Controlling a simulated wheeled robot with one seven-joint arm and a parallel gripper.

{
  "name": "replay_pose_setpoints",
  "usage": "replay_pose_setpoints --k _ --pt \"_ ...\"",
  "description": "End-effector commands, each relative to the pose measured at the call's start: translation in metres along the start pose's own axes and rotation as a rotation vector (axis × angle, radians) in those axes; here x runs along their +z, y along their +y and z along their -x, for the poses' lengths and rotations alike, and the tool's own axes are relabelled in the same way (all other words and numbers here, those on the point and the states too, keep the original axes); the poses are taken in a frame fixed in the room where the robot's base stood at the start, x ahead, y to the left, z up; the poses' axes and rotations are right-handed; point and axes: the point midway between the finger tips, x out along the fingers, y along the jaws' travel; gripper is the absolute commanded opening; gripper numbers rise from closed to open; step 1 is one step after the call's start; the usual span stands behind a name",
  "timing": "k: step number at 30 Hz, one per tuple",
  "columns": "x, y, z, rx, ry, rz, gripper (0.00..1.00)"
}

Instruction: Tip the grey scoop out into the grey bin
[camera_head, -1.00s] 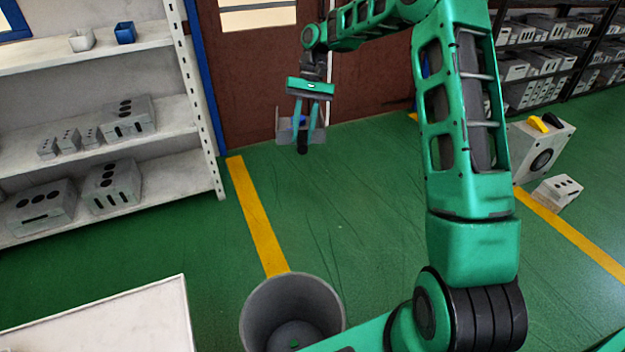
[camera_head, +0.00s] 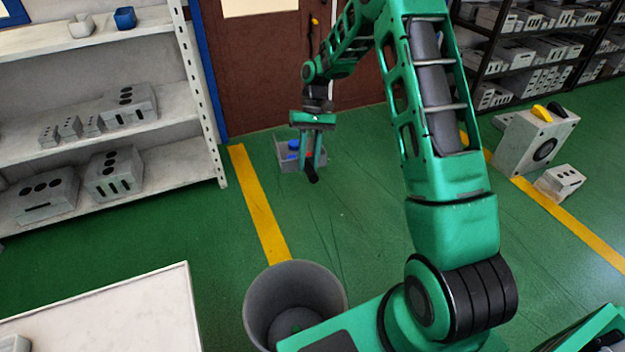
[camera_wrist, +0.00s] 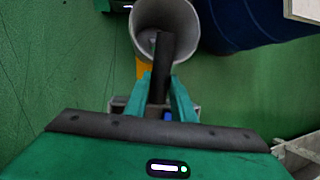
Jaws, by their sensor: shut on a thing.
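The grey scoop (camera_head: 287,160) hangs in the air beyond the bin, held by my gripper (camera_head: 312,165). It looks like a small open tray with a dark handle (camera_head: 313,179) pointing toward the camera. Blue contents show inside the scoop. My gripper is shut on the handle; in the wrist view the fingers (camera_wrist: 162,90) close around it, and the scoop lies mostly hidden behind them. The grey bin (camera_head: 258,310) stands on the floor at the bottom centre, open at the top, its lower right covered by my arm. The bin also shows in the wrist view (camera_wrist: 183,20).
A white table (camera_head: 120,315) is at the lower left. A white shelf (camera_head: 165,140) with grey mould blocks stands at the left. Grey blocks (camera_head: 535,140) lie on the floor at the right. The green floor between the scoop and bin is clear.

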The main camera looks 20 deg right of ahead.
Motion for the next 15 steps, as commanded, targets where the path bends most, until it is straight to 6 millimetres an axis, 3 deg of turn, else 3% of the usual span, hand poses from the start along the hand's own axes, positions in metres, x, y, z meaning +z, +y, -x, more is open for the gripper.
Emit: replay_pose_setpoints --k 3,6,15 --pt "0.006 0.012 -0.033 0.028 -0.010 0.048 0.00" --pt "0.008 0.019 -0.048 0.042 -0.012 0.076 0.00" --pt "0.010 0.024 -0.056 0.049 -0.011 0.092 0.00"
